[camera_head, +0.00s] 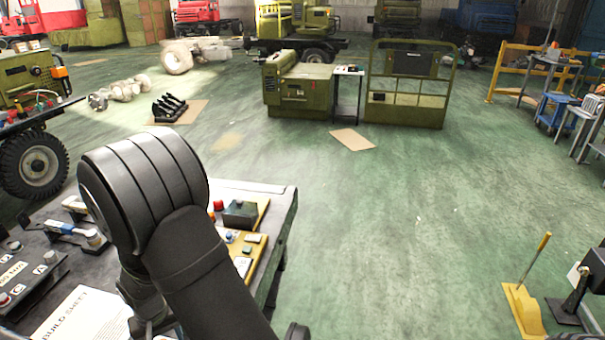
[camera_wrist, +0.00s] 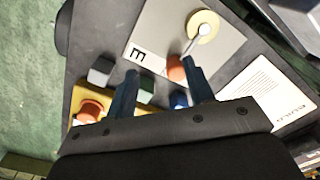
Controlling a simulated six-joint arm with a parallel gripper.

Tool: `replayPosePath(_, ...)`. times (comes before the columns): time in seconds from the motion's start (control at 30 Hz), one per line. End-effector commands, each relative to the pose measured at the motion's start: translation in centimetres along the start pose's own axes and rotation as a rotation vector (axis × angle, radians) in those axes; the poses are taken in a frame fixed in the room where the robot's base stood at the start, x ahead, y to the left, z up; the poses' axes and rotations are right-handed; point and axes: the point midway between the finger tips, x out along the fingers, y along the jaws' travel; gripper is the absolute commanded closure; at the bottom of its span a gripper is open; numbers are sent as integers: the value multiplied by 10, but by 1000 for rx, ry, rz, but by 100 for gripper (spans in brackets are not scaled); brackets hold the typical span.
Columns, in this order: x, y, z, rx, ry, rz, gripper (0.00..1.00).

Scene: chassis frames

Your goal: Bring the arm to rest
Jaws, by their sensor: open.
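My gripper (camera_wrist: 158,82) shows in the wrist view as two dark blue fingers set well apart, open, with no object held between them. It hangs over the workbench, above a yellow board (camera_wrist: 146,86) that bears small coloured parts. A green block (camera_wrist: 146,84) and a blue part (camera_wrist: 179,100) show between and beside the fingers. An orange round part (camera_wrist: 175,69) is close to the right finger. In the head view my arm reaches down over the workbench (camera_head: 283,192) and hides part of it; the fingers cannot be made out there.
A grey plate (camera_wrist: 155,30) marked E has a cream disc (camera_wrist: 202,27). A build sheet (camera_head: 85,315) lies on the bench. A dark box (camera_head: 240,213) sits on the board. Left are switch panels (camera_head: 30,280). The green floor right of the bench is largely clear.

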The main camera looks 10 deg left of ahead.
Motion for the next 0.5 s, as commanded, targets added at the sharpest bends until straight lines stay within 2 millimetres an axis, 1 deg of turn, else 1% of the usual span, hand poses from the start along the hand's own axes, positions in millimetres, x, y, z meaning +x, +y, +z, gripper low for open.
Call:
replayPosePath(0.03,-10,0,-1,0,4,-2,52)
replayPosePath(0.2,-34,0,0,-1,3,-1,52)
replayPosePath(0.33,-47,0,0,-1,2,-1,52)
replayPosePath(0.5,-54,0,0,-2,0,0,52)
